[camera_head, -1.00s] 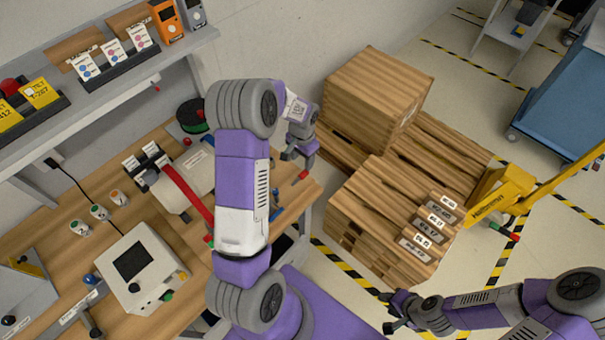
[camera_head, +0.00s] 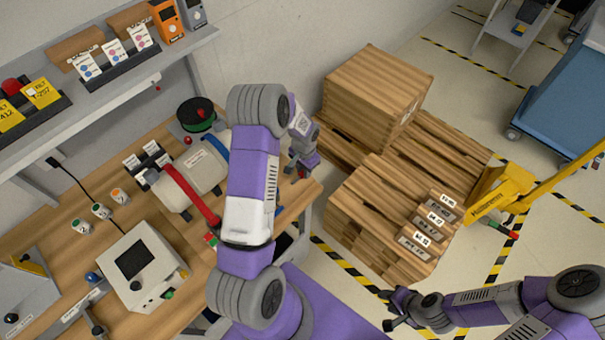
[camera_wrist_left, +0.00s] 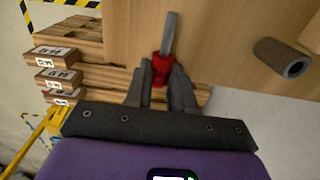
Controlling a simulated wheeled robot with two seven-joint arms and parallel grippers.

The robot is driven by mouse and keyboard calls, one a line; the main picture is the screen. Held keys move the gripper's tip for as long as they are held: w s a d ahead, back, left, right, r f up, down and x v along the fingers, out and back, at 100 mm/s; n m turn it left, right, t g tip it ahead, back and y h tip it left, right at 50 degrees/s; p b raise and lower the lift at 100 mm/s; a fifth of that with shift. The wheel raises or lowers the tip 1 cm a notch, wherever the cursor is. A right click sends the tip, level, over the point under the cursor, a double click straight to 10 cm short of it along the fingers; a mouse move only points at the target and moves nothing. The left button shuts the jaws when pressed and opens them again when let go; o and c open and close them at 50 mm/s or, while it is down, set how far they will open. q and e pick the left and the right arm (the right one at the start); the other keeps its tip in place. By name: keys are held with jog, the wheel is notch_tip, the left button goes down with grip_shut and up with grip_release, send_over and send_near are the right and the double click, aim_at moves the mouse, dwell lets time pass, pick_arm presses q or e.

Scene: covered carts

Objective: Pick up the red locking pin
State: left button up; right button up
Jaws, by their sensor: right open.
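The red locking pin (camera_wrist_left: 160,68) shows in the left wrist view, a red head with a grey shaft pointing up the picture, over the wooden bench top. My left gripper (camera_wrist_left: 162,74) has one finger on each side of the red head. The fingers look very close to it, but I cannot tell whether they grip it. In the head view my left gripper (camera_head: 303,168) is low at the bench's right edge, and the pin is mostly hidden by it. My right gripper (camera_head: 388,311) is open and empty above the floor, far from the pin.
A beige cylinder with a red strap (camera_head: 205,205) lies on the bench behind my left arm. A grey tube (camera_wrist_left: 282,58) lies right of the pin in the wrist view. Stacked wooden pallets (camera_head: 350,212) and a yellow pallet jack (camera_head: 492,194) stand right of the bench.

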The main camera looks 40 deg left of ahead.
pick_arm(q)
grip_shut()
jog(key=shift+r, duration=0.15)
